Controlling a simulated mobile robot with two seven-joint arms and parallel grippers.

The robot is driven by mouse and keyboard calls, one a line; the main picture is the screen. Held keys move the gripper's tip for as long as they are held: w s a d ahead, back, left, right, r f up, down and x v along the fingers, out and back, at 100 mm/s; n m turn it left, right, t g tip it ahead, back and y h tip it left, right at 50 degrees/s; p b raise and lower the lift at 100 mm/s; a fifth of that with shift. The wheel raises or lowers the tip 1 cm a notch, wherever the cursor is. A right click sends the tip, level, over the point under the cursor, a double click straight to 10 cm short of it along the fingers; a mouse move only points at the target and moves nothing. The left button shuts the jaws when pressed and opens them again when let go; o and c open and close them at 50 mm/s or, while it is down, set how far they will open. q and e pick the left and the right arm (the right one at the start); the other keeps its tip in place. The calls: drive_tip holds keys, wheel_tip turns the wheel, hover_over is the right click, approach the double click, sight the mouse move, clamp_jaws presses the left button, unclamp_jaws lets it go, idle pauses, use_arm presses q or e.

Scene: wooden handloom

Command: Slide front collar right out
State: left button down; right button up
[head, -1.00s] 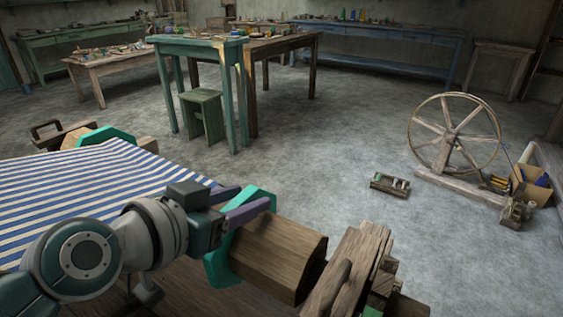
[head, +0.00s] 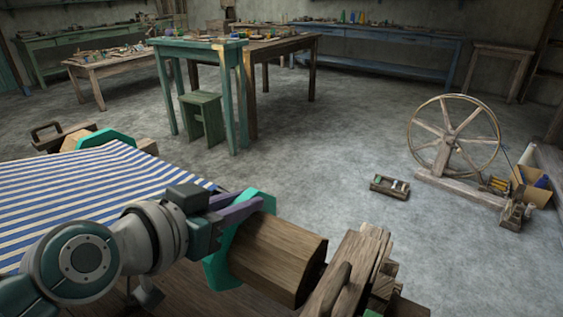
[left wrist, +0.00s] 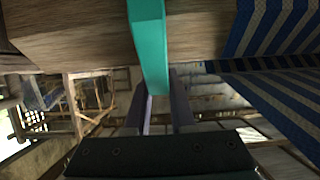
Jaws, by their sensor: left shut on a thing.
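The front right collar (head: 222,268) is a teal band around the thick wooden beam (head: 280,258), a short way in from the beam's right end. My left gripper (head: 247,206) is shut on the collar's upper edge. In the left wrist view the teal collar (left wrist: 149,45) runs down across the wood, and its lower end lies between my two purple fingers (left wrist: 164,100). The striped blue and white cloth (head: 85,190) lies to the left of the collar. My right gripper is not in view.
A wooden loom post with a peg (head: 350,275) stands just right of the beam's end. Another teal collar (head: 105,138) sits at the cloth's far side. A spinning wheel (head: 455,140) and small tray (head: 389,187) are on the open floor beyond.

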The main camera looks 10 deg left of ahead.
sight(278, 233)
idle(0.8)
use_arm(q)
drive_tip(key=d+p, duration=0.1)
drive_tip(key=d, duration=0.1)
drive_tip(key=s+d+p, duration=0.1)
drive_tip(key=s+d, duration=0.1)
drive_tip(key=d, duration=0.1)
drive_tip(key=shift+d+p, duration=0.3)
drive_tip(key=shift+p, duration=0.1)
drive_tip(key=c, duration=1.2)
unclamp_jaws()
drive_tip(key=o, duration=0.4)
drive_tip(key=shift+d, duration=0.15)
drive_tip(key=shift+o, duration=0.2)
